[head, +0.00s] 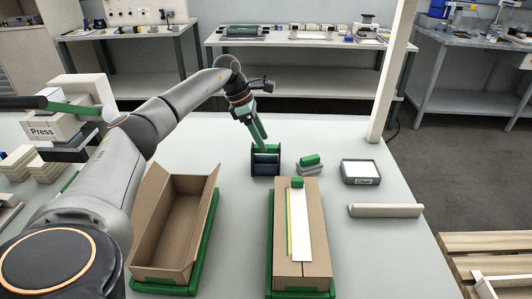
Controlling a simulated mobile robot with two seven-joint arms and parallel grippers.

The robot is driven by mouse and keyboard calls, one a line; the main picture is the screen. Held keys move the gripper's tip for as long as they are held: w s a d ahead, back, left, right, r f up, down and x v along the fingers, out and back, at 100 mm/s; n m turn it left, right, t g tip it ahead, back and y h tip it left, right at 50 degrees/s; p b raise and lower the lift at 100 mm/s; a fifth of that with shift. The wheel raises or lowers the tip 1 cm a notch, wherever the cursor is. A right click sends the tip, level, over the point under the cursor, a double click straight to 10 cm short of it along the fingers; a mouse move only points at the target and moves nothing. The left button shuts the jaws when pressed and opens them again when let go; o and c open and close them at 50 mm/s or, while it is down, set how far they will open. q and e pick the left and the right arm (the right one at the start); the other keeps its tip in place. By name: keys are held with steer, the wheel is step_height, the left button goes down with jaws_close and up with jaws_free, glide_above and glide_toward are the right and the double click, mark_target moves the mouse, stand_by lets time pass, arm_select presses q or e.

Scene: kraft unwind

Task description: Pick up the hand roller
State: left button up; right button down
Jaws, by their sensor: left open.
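What looks like the hand roller, a dark blue cylinder between black end pieces (265,167), stands on the light table behind the two cardboard boxes. My left gripper (260,136) reaches in from the left and points down, with its green fingers just above the roller. It is open. From this view I cannot tell whether the fingers touch the roller or sit around its upper part. My right gripper is not in view.
An open empty cardboard box (158,267) and a closed one (317,262) stand on green trays at the front. A green-topped grey block (310,161), a labelled black pad (361,180) and a cream bar (386,210) lie right of the roller. A white post (393,70) rises behind.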

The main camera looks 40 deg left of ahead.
mark_target(266, 158)
arm_select(q)
steer(key=x, duration=0.3)
steer(key=shift+d+f, duration=0.15)
steer(key=shift+f, duration=0.1)
jaws_close()
stand_by(0.3)
steer(key=shift+r, duration=0.1)
